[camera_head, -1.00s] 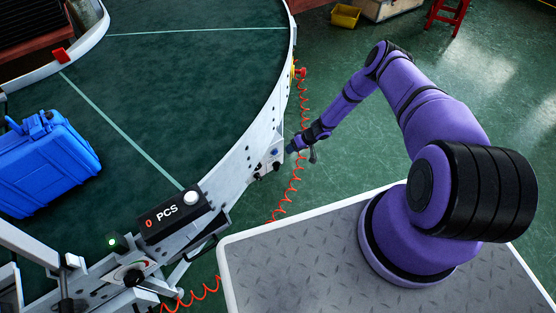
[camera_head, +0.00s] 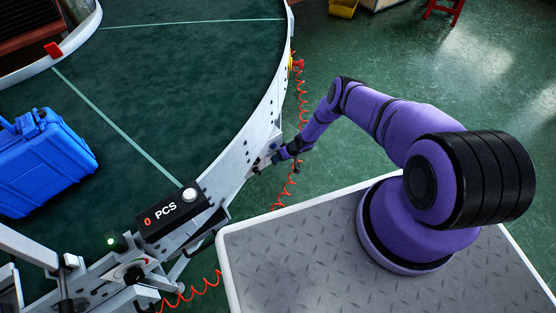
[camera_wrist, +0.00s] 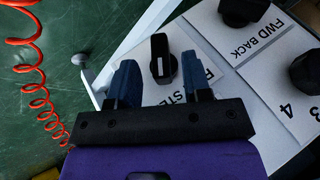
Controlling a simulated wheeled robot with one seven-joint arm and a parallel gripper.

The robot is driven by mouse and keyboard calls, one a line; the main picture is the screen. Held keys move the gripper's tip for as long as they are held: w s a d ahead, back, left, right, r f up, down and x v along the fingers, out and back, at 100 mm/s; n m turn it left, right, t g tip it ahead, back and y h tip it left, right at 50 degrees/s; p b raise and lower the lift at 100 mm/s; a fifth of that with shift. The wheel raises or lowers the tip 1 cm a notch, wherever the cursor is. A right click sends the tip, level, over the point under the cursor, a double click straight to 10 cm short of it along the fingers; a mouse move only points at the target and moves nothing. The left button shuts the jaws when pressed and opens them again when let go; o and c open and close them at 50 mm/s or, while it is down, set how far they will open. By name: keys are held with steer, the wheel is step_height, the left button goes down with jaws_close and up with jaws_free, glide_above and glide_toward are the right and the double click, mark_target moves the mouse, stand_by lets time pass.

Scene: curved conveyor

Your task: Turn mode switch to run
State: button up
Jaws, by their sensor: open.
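The mode switch is a black knob (camera_wrist: 163,60) with a white pointer mark. In the wrist view it stands on a white panel plate (camera_wrist: 150,92); the lettering beside it is partly hidden, with "R" and "STE" showing. My gripper (camera_wrist: 157,72) is open. Its two blue fingers lie on either side of the knob, apart from it as far as I can tell. In the head view my gripper (camera_head: 275,156) is at the small control panel on the conveyor's outer side, and the knob is too small to make out.
A "FWD BACK" knob (camera_wrist: 243,10) and a numbered knob (camera_wrist: 306,72) sit close right of the switch. A red coiled cable (camera_wrist: 35,90) hangs at left. The conveyor (camera_head: 190,90) carries a blue case (camera_head: 45,160). A "PCS" counter (camera_head: 172,213) stands at its front.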

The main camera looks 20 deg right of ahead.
steer(key=shift+x, duration=0.8)
jaws_close()
steer(key=shift+a+h, duration=0.1)
steer(key=shift+h, duration=0.6)
jaws_free()
steer(key=shift+r, duration=0.1)
steer(key=v, duration=1)
steer(key=shift+s+r, duration=0.2)
steer(key=shift+r, duration=0.1)
